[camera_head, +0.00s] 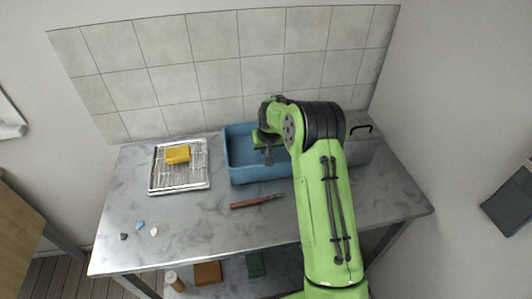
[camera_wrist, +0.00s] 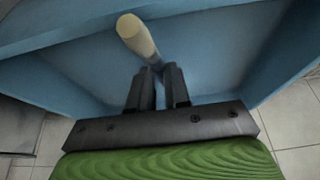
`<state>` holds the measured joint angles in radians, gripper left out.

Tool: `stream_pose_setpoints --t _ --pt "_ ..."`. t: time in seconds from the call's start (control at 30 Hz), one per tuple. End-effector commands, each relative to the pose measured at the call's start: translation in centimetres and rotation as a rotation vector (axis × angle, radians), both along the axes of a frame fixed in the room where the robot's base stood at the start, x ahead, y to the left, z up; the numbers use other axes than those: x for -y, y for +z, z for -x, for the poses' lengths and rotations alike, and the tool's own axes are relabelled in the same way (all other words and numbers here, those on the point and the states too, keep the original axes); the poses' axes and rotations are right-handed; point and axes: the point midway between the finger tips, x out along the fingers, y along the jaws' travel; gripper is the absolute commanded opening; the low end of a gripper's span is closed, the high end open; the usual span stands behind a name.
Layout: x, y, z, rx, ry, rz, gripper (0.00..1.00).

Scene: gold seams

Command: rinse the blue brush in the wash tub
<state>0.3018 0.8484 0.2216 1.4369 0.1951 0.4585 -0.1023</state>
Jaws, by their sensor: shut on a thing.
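The wash tub (camera_head: 238,165) is a blue open basin standing near the back of the table, against the tiled wall. Its blue walls and floor fill much of the wrist view (camera_wrist: 230,50). My gripper (camera_wrist: 160,75) is over or inside the tub, pointing down; I cannot tell how deep. It is shut on a slim thing with a pale, rounded end, seemingly the handle of the blue brush (camera_wrist: 137,38), which tilts up to the left between the fingers. The brush's head and any blue on it are hidden. In the head view my arm covers the tub's right part.
A wire rack on a tray (camera_head: 180,184) with a yellow sponge-like block (camera_head: 177,154) is left of the tub. A brown-handled tool (camera_head: 257,201) lies in front. A grey box (camera_head: 360,147) stands right. The front left tabletop is mostly free.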

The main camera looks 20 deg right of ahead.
Motion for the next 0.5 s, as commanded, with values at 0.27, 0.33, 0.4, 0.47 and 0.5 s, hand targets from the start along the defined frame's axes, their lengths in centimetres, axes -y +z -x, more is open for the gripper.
stream_pose_setpoints --t 0.27,0.33,0.4,0.47,0.5 --pt "-0.04 -0.73 0.51 -0.022 0.000 -0.004 0.00" --pt "-0.04 -0.73 0.51 -0.022 0.000 -0.004 0.00" --pt "-0.03 -0.70 0.50 -0.022 0.000 -0.004 0.00" --pt "-0.03 -0.39 0.50 -0.022 0.000 -0.004 0.00" --pt "-0.03 0.00 0.48 -0.021 0.000 -0.003 0.00"
